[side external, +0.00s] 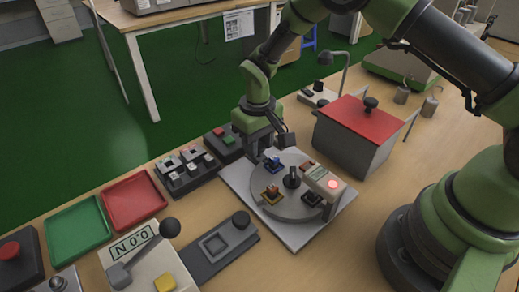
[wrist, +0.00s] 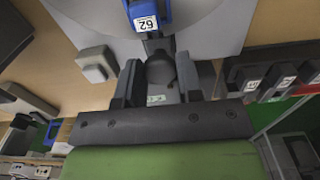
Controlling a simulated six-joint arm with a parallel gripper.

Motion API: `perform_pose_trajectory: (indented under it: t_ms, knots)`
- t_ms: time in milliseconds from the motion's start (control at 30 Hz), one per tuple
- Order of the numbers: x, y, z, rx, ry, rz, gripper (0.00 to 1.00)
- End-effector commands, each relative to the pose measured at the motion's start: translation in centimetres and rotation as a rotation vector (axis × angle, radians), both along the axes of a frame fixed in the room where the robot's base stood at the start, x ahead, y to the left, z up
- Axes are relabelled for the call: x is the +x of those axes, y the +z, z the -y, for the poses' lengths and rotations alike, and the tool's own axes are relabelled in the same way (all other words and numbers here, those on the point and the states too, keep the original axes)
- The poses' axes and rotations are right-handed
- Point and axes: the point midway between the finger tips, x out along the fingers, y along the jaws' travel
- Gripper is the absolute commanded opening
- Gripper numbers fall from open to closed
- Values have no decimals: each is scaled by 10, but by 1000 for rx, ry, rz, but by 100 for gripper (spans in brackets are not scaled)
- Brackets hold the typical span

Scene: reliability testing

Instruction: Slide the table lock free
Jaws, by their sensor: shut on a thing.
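The table lock shows in the wrist view as a dark round knob (wrist: 160,71) on a narrow slide at the edge of the round table. My gripper (wrist: 157,78) is shut on this knob, with one finger on each side of it. In the side view my gripper (side external: 263,154) points down at the back left edge of the round table (side external: 288,209) and hides the lock. The round table sits on a pale base plate (side external: 297,241). A blue holder (side external: 273,161) stands on it near my gripper, and it also shows in the wrist view (wrist: 147,12).
A sensor head with a lit red lamp (side external: 326,184) overhangs the round table's right side. A grey box with a red lid (side external: 355,138) stands behind it. A rack of dark sockets (side external: 186,172) and red (side external: 133,200) and green (side external: 78,225) trays lie to the left.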

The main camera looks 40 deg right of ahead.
Motion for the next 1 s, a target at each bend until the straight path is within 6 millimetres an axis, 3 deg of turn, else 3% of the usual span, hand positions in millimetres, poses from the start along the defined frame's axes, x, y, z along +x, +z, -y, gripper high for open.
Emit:
perform_pose_trajectory:
  t_ms: [233,767,800,833,867,1000]
  knots:
    - [15,0,0,1,-1,3,22]
    - [18,1,0,0,2,7,22]
    - [18,1,0,0,2,7,38]
    - [18,1,0,0,2,8,45]
    - [18,1,0,0,2,7,49]
    - [17,1,0,0,1,5,49]
